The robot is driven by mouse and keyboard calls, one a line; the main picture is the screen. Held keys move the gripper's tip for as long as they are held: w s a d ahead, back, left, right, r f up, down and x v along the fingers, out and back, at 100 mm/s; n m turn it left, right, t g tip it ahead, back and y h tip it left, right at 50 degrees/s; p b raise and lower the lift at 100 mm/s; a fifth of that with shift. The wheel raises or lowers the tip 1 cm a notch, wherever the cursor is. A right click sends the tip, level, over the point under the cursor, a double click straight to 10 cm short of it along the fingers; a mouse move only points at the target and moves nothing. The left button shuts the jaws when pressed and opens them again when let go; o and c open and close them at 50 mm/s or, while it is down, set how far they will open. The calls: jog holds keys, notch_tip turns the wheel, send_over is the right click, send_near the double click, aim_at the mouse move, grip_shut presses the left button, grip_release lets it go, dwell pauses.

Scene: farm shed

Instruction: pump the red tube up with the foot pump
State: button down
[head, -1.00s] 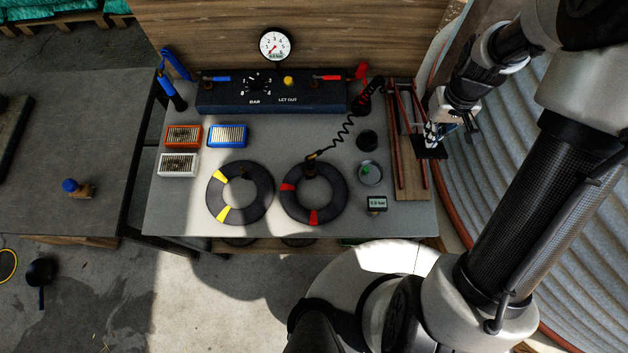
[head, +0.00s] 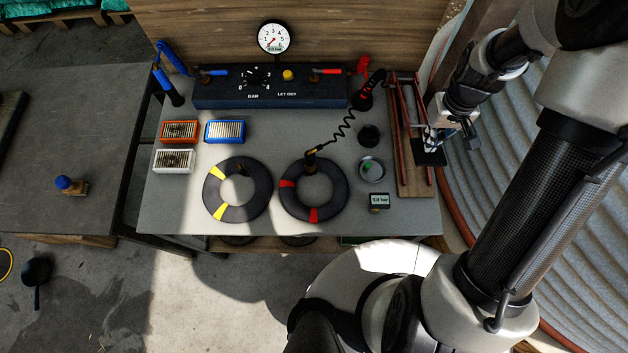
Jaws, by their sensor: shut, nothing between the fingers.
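The red tube (head: 330,205) is a black ring with red bands, lying flat at the front of the grey bench. A black coiled hose (head: 345,127) runs from the holder at the back right down to its valve (head: 311,155). The foot pump (head: 409,180) is a wooden board with red rails at the bench's right end. My gripper (head: 431,146) is shut and empty, pointing down at the pedal. It appears to touch it, but the exact contact is too small to tell.
A yellow-banded tube (head: 260,203) lies left of the red one. A small bar display (head: 378,201) stands at the front. A dark panel (head: 230,93) with dial and gauge (head: 274,38) stands behind. Several coloured boxes (head: 225,131) sit at left. A corrugated tank (head: 480,190) is close on the right.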

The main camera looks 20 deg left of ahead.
jog(key=shift+s+d+f+b, duration=0.1)
jog(key=shift+s+f+b, duration=0.1)
jog(key=shift+f+b, duration=0.75)
jog(key=shift+s+f+b, duration=0.2)
jog(key=shift+f+b, duration=0.25)
jog(key=shift+f, duration=0.85)
notch_tip(320, 180, up, 14)
jog(key=w+p, duration=0.2)
jog(key=p, duration=0.8)
jog(key=shift+w+a+f, duration=0.2)
jog(key=shift+a, duration=0.15)
jog(key=shift+r+p, duration=2)
jog(key=shift+r, duration=0.5)
